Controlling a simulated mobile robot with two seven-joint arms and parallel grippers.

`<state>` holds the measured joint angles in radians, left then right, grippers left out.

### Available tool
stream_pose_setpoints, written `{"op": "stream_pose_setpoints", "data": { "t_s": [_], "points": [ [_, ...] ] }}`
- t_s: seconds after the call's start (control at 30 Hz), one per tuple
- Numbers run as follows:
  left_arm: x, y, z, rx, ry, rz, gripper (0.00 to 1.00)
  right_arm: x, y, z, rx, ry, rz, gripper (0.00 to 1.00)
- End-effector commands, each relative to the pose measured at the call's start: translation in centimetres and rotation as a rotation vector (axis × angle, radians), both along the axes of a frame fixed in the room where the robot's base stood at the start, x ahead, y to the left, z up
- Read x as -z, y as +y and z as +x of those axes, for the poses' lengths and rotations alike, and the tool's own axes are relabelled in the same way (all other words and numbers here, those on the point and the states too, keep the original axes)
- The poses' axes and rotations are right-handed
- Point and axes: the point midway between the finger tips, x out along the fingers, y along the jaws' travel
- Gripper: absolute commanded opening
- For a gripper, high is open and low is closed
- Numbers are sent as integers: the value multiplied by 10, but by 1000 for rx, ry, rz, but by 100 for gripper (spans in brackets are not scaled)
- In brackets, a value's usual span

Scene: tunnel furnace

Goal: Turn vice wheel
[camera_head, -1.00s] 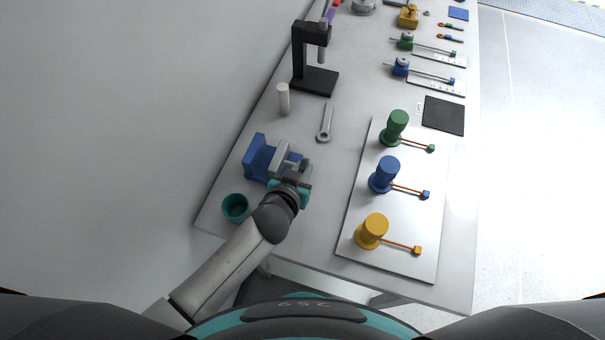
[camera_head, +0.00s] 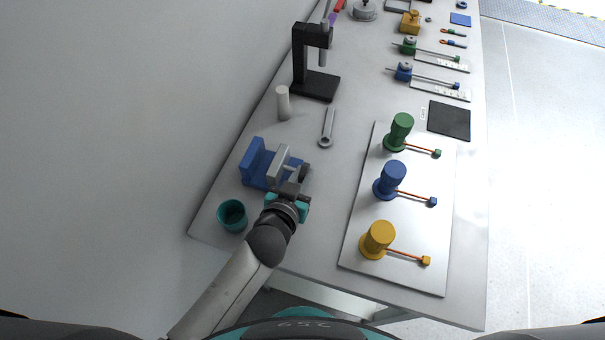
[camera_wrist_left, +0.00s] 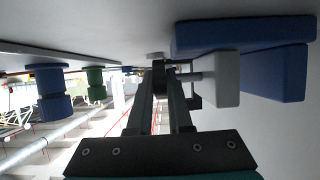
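The blue vice (camera_head: 256,160) with its grey sliding jaw (camera_head: 279,166) stands on the table's left side. Its dark wheel (camera_head: 304,172) is on the jaw's right side. My left gripper (camera_head: 297,186) is just in front of the wheel, close to the jaw. In the left wrist view, the wheel (camera_wrist_left: 158,70) appears edge-on at the fingertips (camera_wrist_left: 160,82), with a narrow gap between the fingers. The blue body (camera_wrist_left: 245,40) and grey jaw (camera_wrist_left: 221,78) are to the right. Contact on the wheel is unclear. My right gripper is not in view.
A teal cup (camera_head: 232,215) stands left of my left arm. A white cylinder (camera_head: 283,103), a wrench (camera_head: 327,128) and a black press stand (camera_head: 316,84) are behind the vice. A plate (camera_head: 400,270) with green, blue and yellow handled posts lies right.

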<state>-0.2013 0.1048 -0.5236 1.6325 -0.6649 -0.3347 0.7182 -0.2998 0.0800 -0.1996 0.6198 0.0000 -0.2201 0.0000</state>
Motion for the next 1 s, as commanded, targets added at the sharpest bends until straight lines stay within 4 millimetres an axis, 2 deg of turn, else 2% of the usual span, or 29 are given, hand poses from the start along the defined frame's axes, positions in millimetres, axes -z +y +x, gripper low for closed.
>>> {"op": "stream_pose_setpoints", "data": {
  "t_s": [0.03, 0.27, 0.63, 1.0],
  "points": [
    [0, 0, 0, -1, 0, 0, 23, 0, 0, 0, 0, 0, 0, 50],
    [0, 0, 0, 0, 0, 0, 48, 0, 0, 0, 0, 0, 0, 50],
    [-3, 2, -6, 0, 0, -1, 48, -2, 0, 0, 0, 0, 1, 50],
    [-27, 18, -57, 0, 3, -2, 48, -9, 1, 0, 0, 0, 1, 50]
  ]
}}
